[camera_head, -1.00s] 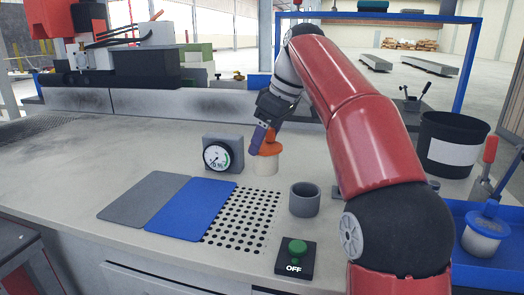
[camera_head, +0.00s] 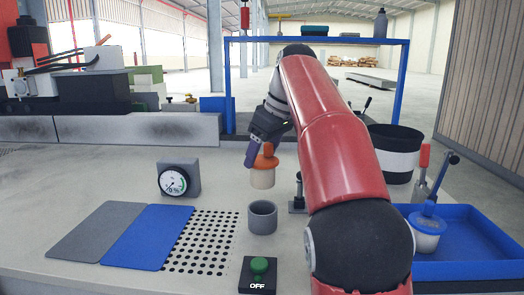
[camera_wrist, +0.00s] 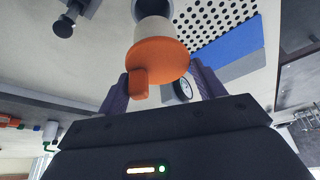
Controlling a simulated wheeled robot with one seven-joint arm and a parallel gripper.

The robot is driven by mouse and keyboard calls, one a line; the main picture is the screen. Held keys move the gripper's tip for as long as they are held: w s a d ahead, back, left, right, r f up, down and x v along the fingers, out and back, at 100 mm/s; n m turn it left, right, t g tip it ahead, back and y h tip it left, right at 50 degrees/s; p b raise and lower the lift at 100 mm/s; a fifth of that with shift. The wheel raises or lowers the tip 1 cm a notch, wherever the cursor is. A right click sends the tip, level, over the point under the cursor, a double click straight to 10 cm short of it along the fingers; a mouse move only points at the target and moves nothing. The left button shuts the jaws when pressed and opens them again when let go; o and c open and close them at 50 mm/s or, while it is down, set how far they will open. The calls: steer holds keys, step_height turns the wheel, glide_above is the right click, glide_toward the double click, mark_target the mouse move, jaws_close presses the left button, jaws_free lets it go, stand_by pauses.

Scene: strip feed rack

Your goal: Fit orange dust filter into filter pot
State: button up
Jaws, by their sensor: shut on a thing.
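The orange dust filter (camera_head: 263,177) has an orange cap with a tab and a pale cylindrical body. My gripper (camera_head: 256,155) is shut on its orange top and holds it upright; in the head view one purple finger shows. The filter pot (camera_head: 262,220) is a grey open cylinder standing on the bench, directly below the filter in the head view, with a small gap between them. In the wrist view the orange cap (camera_wrist: 158,58) lies between the fingers, and the filter's pale body partly covers the pot (camera_wrist: 122,13). The pot's inside is mostly hidden there.
A dial gauge (camera_head: 174,181) stands left of the pot. A green button box marked OFF (camera_head: 259,275) is in front. A perforated area and blue mat (camera_head: 148,237) lie left. A blue tray (camera_head: 480,262) with a blue-topped filter (camera_head: 427,228) and a black bin (camera_head: 397,165) are right.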

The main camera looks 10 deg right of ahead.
mark_target(277, 164)
steer(key=shift+f+b, duration=1.8)
steer(key=shift+f, duration=0.7)
steer(key=shift+p, duration=0.65)
steer(key=shift+f+b, duration=2.3)
steer(key=shift+f, duration=1)
steer(key=o, duration=1.1)
steer(key=shift+o, duration=0.2)
steer(key=p+v, duration=0.2)
steer(key=v, duration=0.5)
steer(key=shift+r, duration=0.2)
steer(key=shift+s+d+r, duration=0.1)
steer(key=shift+s+r, duration=0.05)
steer(key=shift+r, duration=0.05)
